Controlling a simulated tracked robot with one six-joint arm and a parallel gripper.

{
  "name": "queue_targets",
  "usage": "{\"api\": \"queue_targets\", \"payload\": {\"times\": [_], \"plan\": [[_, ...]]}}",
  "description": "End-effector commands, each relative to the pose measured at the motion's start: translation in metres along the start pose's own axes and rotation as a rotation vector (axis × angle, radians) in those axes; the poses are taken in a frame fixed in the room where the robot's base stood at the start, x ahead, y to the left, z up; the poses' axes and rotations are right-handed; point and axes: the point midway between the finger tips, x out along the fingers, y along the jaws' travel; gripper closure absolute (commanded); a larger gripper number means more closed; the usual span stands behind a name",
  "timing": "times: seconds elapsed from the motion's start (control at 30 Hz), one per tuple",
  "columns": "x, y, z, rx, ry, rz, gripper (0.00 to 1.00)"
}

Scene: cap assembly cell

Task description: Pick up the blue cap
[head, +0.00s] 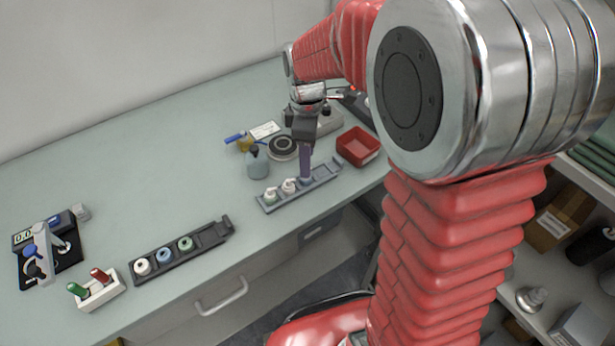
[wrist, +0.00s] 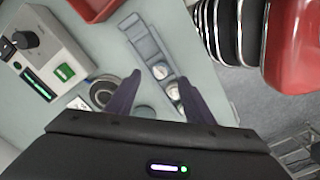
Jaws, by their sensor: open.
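The blue cap (head: 164,255) sits in the middle of a dark rack (head: 215,233) in the head view, between a white cap (head: 142,267) and a green cap (head: 186,243). My gripper (head: 304,178) is well to the right of it, pointing down over a separate grey rack (head: 327,172). Its two dark purple fingers are apart in the wrist view (wrist: 158,76), with nothing held between them. White-topped pieces (head: 270,194) stand in the grey rack, and some show between and below the fingers. The blue cap is not visible in the wrist view.
A red tray (head: 358,146) stands right of the grey rack. A grey-blue bottle (head: 256,163) and a round dark disc (head: 283,147) stand behind it. Red and green handled pieces (head: 96,290) and a device with a display (head: 45,250) are at left. Bare table lies between the racks.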

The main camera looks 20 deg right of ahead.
Motion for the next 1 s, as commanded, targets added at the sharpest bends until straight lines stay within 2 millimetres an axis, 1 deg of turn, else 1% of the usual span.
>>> {"api": "queue_targets", "payload": {"times": [0.17,0.3,0.43,0.53,1.0], "plan": [[0.018,-0.001,-0.002,0.0,-0.002,-0.004,0.52],[0.037,-0.001,-0.003,0.0,-0.002,-0.004,0.52],[0.048,-0.001,-0.003,0.001,-0.001,-0.002,0.52],[0.051,0.0,-0.003,0.001,-0.001,-0.001,0.52],[0.051,0.0,-0.003,0.001,0.0,-0.001,0.52]]}}
